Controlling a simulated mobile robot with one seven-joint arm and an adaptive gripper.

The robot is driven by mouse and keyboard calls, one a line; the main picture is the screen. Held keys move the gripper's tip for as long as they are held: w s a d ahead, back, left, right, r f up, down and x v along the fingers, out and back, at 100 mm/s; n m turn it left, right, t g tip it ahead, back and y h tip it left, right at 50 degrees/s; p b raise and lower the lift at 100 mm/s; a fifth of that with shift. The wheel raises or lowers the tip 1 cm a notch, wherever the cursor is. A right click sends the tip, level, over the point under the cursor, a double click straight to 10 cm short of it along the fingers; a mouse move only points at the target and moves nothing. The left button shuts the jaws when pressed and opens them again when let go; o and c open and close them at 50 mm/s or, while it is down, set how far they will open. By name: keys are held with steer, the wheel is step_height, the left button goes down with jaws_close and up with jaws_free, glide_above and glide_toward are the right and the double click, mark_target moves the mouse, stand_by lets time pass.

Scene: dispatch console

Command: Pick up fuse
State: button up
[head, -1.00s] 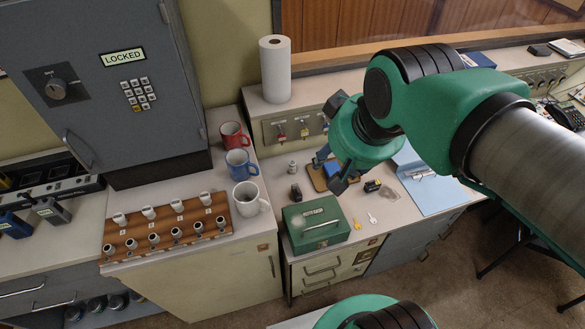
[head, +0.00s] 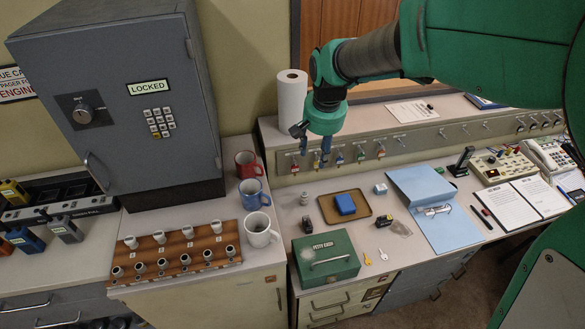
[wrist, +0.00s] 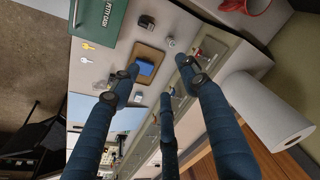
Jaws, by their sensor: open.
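A small pale grey cylinder that looks like the fuse (head: 304,198) stands upright on the desk, behind the green cash box and left of the brown tray. It also shows in the wrist view (wrist: 169,42), above the fingers' tips in the picture. My gripper (head: 313,150) is in front of the key rail, above and apart from the fuse. In the wrist view my gripper's fingers (wrist: 155,74) are spread, with nothing between them.
The key rail (head: 400,142) and paper towel roll (head: 291,98) stand behind. Mugs (head: 260,230) and a wooden rack (head: 200,262) are left.

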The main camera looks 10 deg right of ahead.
steer(key=w+f+m+g, duration=0.1)
steer(key=w+f+m, duration=0.1)
steer(key=w+f, duration=0.8)
steer(key=m+g, duration=0.1)
glide_above(304, 194)
step_height(304, 194, down, 14)
steer(key=shift+d+f+p, duration=0.15)
steer(key=shift+d+p, duration=0.1)
steer(key=shift+p, duration=0.05)
steer(key=shift+w+f+b, duration=0.1)
steer(key=shift+f+b, duration=0.7)
steer(key=shift+f, duration=3.5)
steer(key=shift+f, duration=0.1)
steer(key=shift+a+f+b, duration=0.1)
steer(key=shift+f+b, duration=0.65)
steer(key=shift+f, duration=1.75)
